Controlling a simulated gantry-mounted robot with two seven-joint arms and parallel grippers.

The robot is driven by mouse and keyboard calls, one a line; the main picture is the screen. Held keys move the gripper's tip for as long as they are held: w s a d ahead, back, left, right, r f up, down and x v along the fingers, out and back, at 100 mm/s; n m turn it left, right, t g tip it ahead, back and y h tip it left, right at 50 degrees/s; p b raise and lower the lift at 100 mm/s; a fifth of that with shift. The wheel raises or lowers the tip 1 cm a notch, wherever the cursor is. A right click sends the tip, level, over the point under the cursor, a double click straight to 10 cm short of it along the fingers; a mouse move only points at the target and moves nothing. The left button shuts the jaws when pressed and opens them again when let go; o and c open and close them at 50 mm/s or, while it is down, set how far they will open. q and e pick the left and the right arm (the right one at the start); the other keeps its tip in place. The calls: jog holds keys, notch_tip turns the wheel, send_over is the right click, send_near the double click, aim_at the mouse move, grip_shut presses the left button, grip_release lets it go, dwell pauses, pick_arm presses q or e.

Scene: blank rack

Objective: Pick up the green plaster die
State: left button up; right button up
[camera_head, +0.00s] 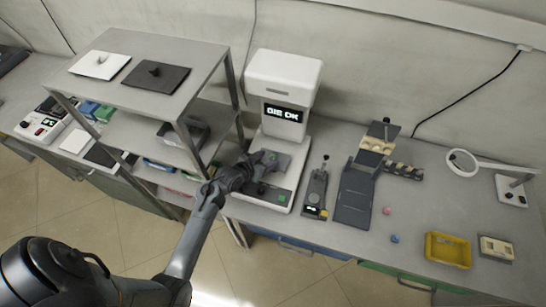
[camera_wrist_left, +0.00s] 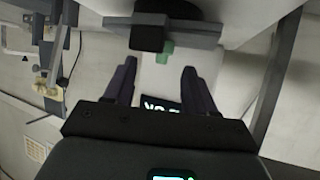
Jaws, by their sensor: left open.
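My left gripper (camera_head: 256,172) is open in front of the white machine (camera_head: 284,82), whose screen reads "DIE OK". In the left wrist view its two dark fingers (camera_wrist_left: 159,78) stand apart with nothing between their tips. A small green piece (camera_wrist_left: 166,52) shows beyond the tips, against a dark block; it may be the green plaster die, but I cannot tell for sure. In the head view a dull grey-green piece (camera_head: 271,157) lies at the machine, just past the gripper. The gripper partly hides this area. My right gripper is not in view.
A grey rack (camera_head: 125,90) stands close left of the machine, its post near my left gripper. A lever device (camera_head: 316,190) and dark ramp (camera_head: 356,195) stand to the right. A yellow tray (camera_head: 432,250) lies farther right. Bench around the small pink and blue pieces is clear.

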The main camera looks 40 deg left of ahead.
aim_at(272, 155)
pick_arm(q)
jog(key=shift+x, duration=1.7)
grip_shut()
jog(key=shift+r, duration=0.25)
